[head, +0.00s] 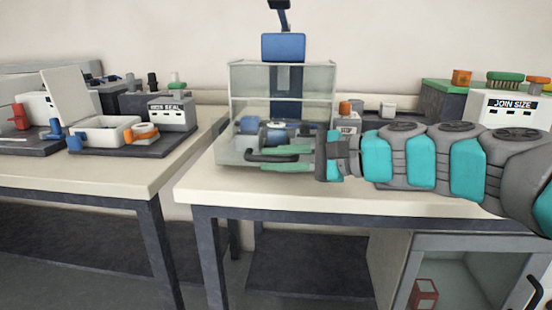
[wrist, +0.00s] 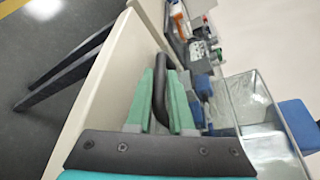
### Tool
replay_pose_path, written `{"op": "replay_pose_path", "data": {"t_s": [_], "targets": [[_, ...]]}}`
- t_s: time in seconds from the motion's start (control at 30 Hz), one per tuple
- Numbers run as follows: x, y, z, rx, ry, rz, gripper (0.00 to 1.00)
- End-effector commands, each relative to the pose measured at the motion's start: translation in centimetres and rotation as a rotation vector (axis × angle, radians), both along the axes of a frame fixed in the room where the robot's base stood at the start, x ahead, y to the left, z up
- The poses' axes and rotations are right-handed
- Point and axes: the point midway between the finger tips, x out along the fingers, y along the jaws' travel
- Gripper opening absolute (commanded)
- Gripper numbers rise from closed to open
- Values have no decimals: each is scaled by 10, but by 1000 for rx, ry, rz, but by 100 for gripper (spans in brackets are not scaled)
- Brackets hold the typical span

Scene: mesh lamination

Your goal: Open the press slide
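The press (head: 283,95) stands on the middle table, with a blue column inside a clear box-shaped guard (head: 243,88). A dark handle bar (head: 268,156) runs across the front of the guard, low down. My gripper (head: 283,158) has green fingers and reaches in from the right, with one finger above and one below the bar. In the wrist view, the handle bar (wrist: 160,88) lies between the two fingers (wrist: 161,85), with a narrow gap showing. The gripper looks open around the bar; contact is hard to judge. The clear guard (wrist: 250,100) also shows there.
A sealing station labelled SEAL (head: 172,114) stands on the left table. A box labelled JOIN SIZE (head: 511,108) stands at the back right. The table front (head: 235,190) before the press is clear.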

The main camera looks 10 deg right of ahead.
Motion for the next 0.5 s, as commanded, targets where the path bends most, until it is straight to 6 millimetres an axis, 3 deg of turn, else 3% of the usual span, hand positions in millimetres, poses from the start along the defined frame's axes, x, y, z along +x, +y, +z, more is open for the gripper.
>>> {"op": "replay_pose_path", "data": {"t_s": [0.03,0.2,0.5], "targets": [[0,0,0,0,0,0,27],[0,0,0,0,0,0,47],[-1,-2,1,0,0,-1,47]]}}
